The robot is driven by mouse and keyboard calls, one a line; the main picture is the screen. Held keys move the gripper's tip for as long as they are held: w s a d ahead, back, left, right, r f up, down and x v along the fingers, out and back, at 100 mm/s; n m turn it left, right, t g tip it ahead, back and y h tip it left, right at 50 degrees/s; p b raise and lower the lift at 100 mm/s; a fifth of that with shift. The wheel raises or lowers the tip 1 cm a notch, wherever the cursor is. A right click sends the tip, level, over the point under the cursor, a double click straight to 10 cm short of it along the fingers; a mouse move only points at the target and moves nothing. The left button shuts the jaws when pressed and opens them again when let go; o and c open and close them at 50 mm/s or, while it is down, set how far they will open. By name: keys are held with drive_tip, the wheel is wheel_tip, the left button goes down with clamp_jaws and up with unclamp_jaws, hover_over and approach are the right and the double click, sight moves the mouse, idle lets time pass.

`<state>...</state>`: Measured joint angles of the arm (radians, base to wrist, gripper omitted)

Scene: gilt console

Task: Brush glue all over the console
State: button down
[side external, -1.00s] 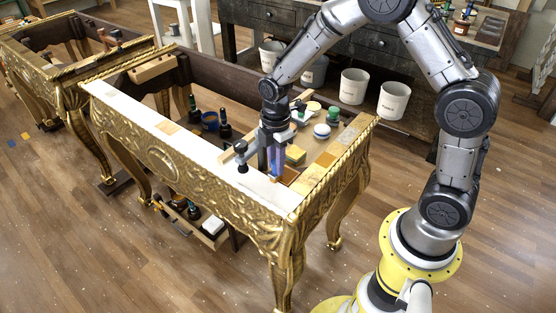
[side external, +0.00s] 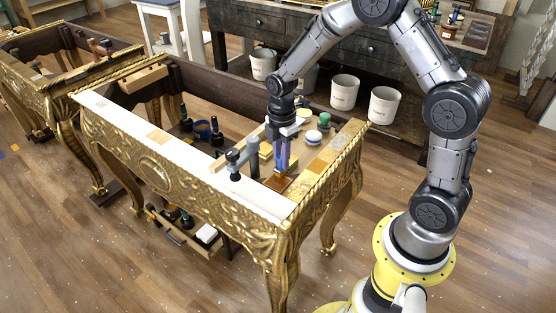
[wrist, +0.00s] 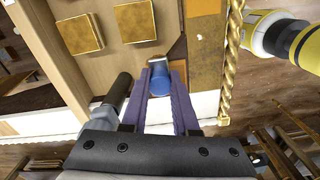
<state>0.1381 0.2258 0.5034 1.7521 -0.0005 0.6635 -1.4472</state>
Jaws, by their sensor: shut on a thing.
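The gilt console (side external: 160,170) has carved gold sides and a bare white strip (side external: 200,160) along its front top edge. My gripper (side external: 284,166) points down over its right end, with purple fingers (wrist: 160,95). It is shut on a brush, whose blue handle (wrist: 160,86) and silver ferrule (wrist: 156,66) show between the fingers. The brush points down at a dark brown patch (side external: 279,183) near the front right corner. The fingers hide part of the brush, and whether its bristles touch the surface is unclear. No glue pot can be made out for certain.
A grey clamp (side external: 238,160) stands up from the white strip, close left of my gripper. Small jars (side external: 323,120), dark bottles (side external: 185,122) and gold sample squares (wrist: 79,34) lie inside the frame. White buckets (side external: 384,104) stand behind.

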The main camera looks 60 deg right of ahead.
drive_tip(key=shift+r, duration=3.8)
